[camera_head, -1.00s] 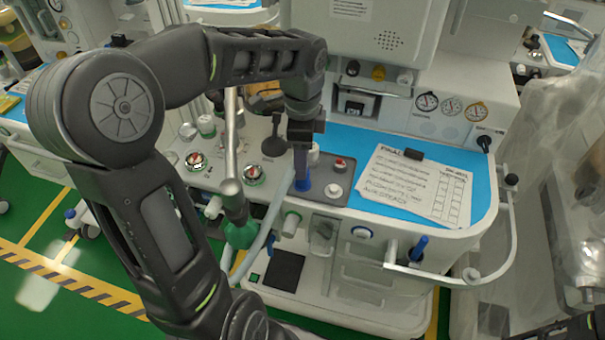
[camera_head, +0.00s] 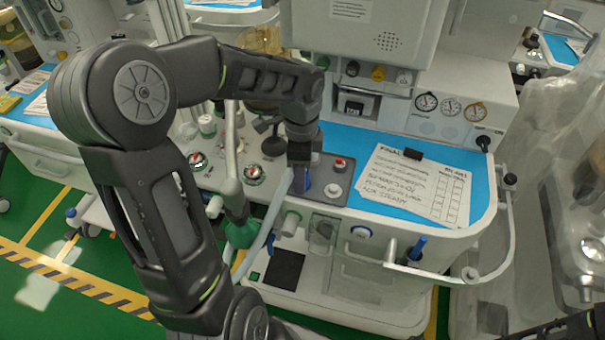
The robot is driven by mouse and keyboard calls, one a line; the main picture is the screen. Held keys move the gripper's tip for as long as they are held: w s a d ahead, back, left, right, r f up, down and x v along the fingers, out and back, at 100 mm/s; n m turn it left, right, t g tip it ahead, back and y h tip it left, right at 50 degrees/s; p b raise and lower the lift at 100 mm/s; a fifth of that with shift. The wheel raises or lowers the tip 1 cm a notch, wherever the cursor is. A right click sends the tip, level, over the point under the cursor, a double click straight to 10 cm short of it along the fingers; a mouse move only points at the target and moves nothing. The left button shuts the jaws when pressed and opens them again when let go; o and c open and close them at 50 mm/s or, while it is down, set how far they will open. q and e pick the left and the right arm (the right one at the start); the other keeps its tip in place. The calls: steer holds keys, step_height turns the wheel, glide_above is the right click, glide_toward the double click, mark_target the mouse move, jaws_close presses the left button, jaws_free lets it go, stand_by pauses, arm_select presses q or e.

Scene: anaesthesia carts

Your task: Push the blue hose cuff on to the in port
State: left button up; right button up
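My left arm comes in from the left and bends over the cart, with its gripper (camera_head: 302,178) pointing down at the left end of the dark grey panel. A blue piece (camera_head: 299,182), likely the blue hose cuff, shows at the fingertips. The gripper hides much of it, and I cannot tell whether the fingers grip it. A pale hose (camera_head: 272,215) runs down and left from beside the gripper. A whitish port with a green ring (camera_head: 291,222) sticks out below on the cart front. I cannot read which port is the in port. My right gripper is out of view.
A blue ring (camera_head: 270,243) hangs left of the ported front. The panel has a red-topped knob (camera_head: 340,163). Papers (camera_head: 415,185) lie on the blue worktop to the right. A rail (camera_head: 450,275) with a blue-handled item (camera_head: 418,246) juts from the cart's front right.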

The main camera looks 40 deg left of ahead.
arm_select(q)
jaws_close()
stand_by(0.6)
